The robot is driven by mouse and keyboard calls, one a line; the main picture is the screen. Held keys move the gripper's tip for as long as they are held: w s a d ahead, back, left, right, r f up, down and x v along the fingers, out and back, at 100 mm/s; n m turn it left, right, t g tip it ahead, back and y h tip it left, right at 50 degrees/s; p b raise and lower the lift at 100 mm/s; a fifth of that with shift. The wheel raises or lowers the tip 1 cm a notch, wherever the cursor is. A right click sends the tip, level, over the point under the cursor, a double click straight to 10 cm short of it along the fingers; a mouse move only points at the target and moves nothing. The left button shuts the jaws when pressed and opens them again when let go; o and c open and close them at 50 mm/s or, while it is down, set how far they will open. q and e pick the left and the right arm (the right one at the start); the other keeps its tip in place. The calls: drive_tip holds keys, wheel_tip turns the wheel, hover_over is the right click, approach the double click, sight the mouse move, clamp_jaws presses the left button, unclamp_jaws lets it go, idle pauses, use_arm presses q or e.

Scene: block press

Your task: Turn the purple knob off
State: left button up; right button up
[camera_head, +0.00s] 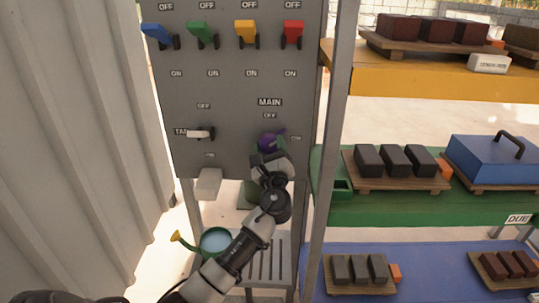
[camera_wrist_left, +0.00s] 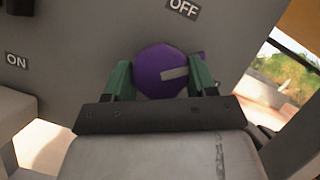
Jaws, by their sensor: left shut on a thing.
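The purple knob (camera_head: 267,143) is on the grey panel under the MAIN label, with OFF above it and ON to its right. In the left wrist view the knob (camera_wrist_left: 150,68) sits between the green fingers of my left gripper (camera_wrist_left: 160,80), which is shut on it. A pale stripe on the knob points right and slightly up there, toward the right finger. The OFF label (camera_wrist_left: 184,8) is above and right of the knob in that view. In the head view my left gripper (camera_head: 270,153) covers the knob's lower part. My right gripper is not in view.
A white TAP lever (camera_head: 200,134) is left of the knob. Blue (camera_head: 158,33), green (camera_head: 201,32), yellow (camera_head: 246,32) and red (camera_head: 292,31) levers line the panel's top. A grey post (camera_head: 337,120) and shelves with blocks stand right. A watering can (camera_head: 214,241) is below.

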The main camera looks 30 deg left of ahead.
use_arm(q)
drive_tip(key=n+g+y+b, duration=0.1)
drive_tip(key=n+g, duration=0.1)
drive_tip(key=n, duration=0.2)
drive_tip(key=n+g+y+b, duration=0.1)
drive_tip(key=n+g, duration=0.1)
drive_tip(key=n, duration=0.2)
drive_tip(key=shift+w+d+r+n+b, duration=0.1)
drive_tip(key=shift+d+n+b, duration=0.05)
drive_tip(key=shift+n+b, duration=0.25)
drive_tip(key=n+g, duration=0.1)
drive_tip(key=n, duration=0.1)
drive_tip(key=shift+r+n, duration=0.1)
drive_tip(key=shift+n, duration=0.2)
drive_tip(key=shift+n+g, duration=0.4)
drive_tip(key=shift+n, duration=0.6)
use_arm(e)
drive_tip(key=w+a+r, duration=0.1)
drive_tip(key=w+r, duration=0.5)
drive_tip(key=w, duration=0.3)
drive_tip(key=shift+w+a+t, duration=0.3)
use_arm(q)
drive_tip(key=o, duration=0.9)
drive_tip(key=shift+d, duration=0.1)
